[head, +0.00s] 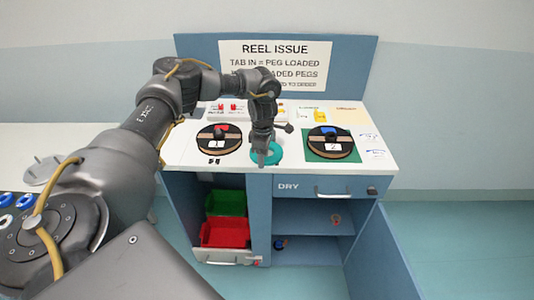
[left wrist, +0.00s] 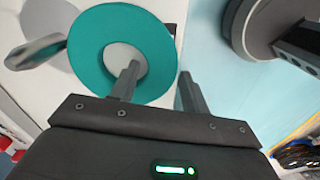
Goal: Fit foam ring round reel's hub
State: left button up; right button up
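The teal foam ring (head: 277,149) lies at the middle of the white worktop, between two reels. In the left wrist view the ring (left wrist: 90,52) shows as a flat disc with a round hole. My left gripper (head: 262,162) is over the ring's near side. In the left wrist view its fingers (left wrist: 160,75) are apart, one over the hole's edge and one by the outer rim; contact cannot be told. A dark reel labelled 1 (head: 206,134) has a red part on top. A dark reel labelled 2 (head: 346,148) has a blue part on top. My right gripper is not in view.
Reel 2 lies on a green mat (head: 312,155). A dark knob (head: 289,128) stands behind the ring. A sign (head: 275,65) rises at the back. Below are a drawer marked DRY (head: 300,187), open shelves, a green bin (head: 226,203) and a red bin (head: 224,234).

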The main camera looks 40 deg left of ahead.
pick_arm(q)
jog(key=c, duration=0.8)
jog(key=shift+r, duration=0.1)
jog(key=shift+r, duration=0.3)
notch_tip(320, 180, up, 2)
jog(key=shift+r+b, duration=0.1)
jog(key=shift+b, duration=0.7)
jog(key=s+d+r, duration=0.6)
jog(key=d, duration=0.1)
jog(key=s+d+r, duration=0.3)
jog(key=d+r, duration=0.1)
jog(key=shift+b, duration=0.3)
jog(key=shift+w, duration=0.1)
